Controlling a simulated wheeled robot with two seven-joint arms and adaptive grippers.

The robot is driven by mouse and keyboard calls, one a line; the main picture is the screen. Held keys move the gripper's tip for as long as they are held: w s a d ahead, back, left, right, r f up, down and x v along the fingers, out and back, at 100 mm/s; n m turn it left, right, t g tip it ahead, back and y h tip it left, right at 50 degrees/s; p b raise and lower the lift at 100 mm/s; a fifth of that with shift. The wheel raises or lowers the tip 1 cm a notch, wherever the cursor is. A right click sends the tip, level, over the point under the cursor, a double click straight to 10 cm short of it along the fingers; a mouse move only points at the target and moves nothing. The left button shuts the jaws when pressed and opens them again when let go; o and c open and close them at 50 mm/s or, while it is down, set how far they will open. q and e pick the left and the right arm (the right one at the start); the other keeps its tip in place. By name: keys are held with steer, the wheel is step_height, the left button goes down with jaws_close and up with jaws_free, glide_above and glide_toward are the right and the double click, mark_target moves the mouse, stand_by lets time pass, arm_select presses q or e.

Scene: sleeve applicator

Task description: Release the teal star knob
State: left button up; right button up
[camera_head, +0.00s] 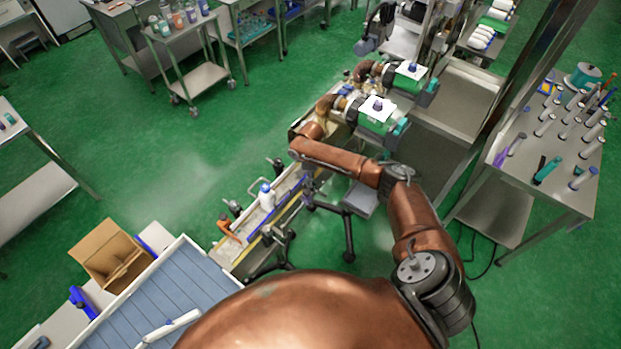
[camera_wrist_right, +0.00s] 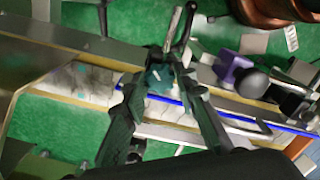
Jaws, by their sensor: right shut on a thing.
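In the right wrist view, my right gripper (camera_wrist_right: 163,76) has its two dark fingers closed in on a small teal piece, which I take as the teal star knob (camera_wrist_right: 158,79). The fingers hide much of it, so its star outline does not show clearly. It sits over the narrow conveyor line. In the head view, my right arm reaches from the lower right to the far end of that line, where the fingertips and the held knob are too small to make out. My left gripper does not show.
The conveyor line (camera_head: 262,216) carries a white bottle (camera_head: 266,197). Green machine units (camera_head: 378,121) with white tops stand at its far end. A steel table (camera_head: 545,150) with several tubes is at right. An open cardboard box (camera_head: 108,254) is at lower left.

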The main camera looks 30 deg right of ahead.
steer(key=n, duration=0.6)
steer(key=shift+n+b, duration=0.3)
steer(key=shift+b, duration=0.05)
steer(key=n, duration=0.3)
steer(key=shift+w+n+b, duration=0.1)
steer(key=shift+n+b, duration=0.2)
steer(key=n, duration=0.3)
steer(key=shift+n+b, duration=0.3)
steer(key=shift+b, duration=0.1)
steer(key=n+b, duration=0.1)
steer(key=n, duration=0.2)
steer(key=shift+n, duration=0.3)
steer(key=n+b, duration=0.1)
steer(key=n, duration=0.2)
steer(key=shift+n, duration=0.3)
steer(key=n+b, duration=0.1)
steer(key=n, duration=0.4)
steer(key=shift+n, duration=0.7)
steer(key=o, duration=1.2)
steer(key=shift+a, duration=0.1)
steer(key=shift+c, duration=0.2)
